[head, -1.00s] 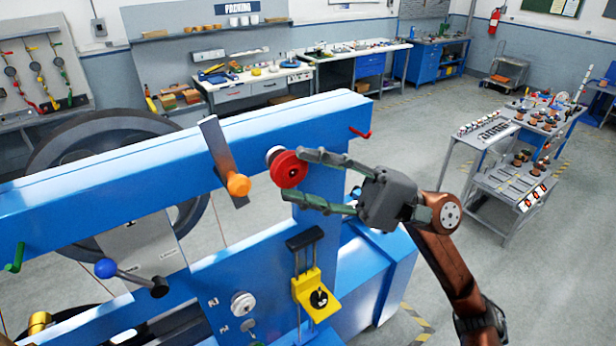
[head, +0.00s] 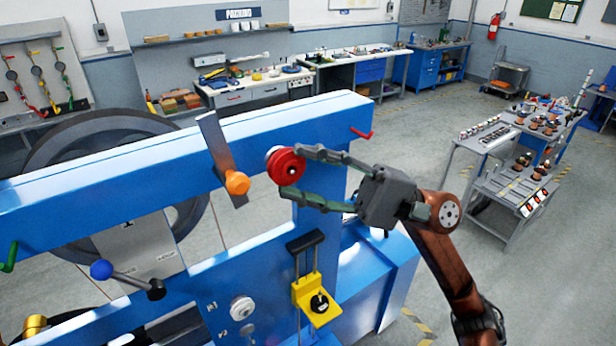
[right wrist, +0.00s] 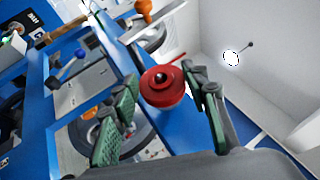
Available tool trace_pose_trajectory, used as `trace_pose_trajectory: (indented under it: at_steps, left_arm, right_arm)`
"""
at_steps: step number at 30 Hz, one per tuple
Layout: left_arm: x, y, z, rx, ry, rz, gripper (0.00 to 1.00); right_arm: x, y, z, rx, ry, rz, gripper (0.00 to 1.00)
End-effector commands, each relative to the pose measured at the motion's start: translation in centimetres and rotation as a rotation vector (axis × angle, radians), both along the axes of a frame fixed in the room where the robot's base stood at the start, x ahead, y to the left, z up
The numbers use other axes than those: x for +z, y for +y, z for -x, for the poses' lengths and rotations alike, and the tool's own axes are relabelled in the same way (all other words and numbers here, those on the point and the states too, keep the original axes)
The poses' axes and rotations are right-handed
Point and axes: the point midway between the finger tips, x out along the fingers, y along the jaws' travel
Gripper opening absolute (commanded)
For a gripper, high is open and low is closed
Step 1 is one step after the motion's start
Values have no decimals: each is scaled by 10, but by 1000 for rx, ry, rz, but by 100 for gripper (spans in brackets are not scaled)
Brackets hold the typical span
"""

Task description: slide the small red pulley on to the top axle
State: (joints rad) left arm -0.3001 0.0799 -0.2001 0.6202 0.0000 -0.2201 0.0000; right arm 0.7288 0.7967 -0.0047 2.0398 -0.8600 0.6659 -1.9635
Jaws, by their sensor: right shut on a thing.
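The small red pulley (head: 287,166) is at the top axle (head: 271,153), on the front face of the blue beam (head: 120,155) near its right end. Only a little pale metal of the axle shows behind the pulley. My right gripper (head: 292,171) comes from the right and is shut on the pulley, one finger above and one below. In the right wrist view the red pulley (right wrist: 163,87) sits between the green-padded fingers, with a dark hub and a small bright point at its centre. Whether it is fully seated is unclear. My left gripper is out of view.
An orange-knobbed lever (head: 237,182) is just left of the pulley. A red hook (head: 361,133) is at the beam's right end. Below are a yellow bracket (head: 317,298) and a white knob (head: 242,309). A parts cart (head: 500,185) stands right, with open floor between.

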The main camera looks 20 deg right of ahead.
Motion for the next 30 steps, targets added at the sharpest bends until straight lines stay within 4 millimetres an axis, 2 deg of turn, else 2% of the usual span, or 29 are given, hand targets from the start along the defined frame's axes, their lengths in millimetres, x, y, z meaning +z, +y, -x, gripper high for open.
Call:
trace_pose_trajectory:
  at_steps: [12, 30]
  left_arm:
    - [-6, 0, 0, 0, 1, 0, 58]
    - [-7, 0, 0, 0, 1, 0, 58]
  right_arm:
    - [0, 5, -12, 0, 0, 0, 0]
    - [0, 5, -15, -4, 2, -1, 0]
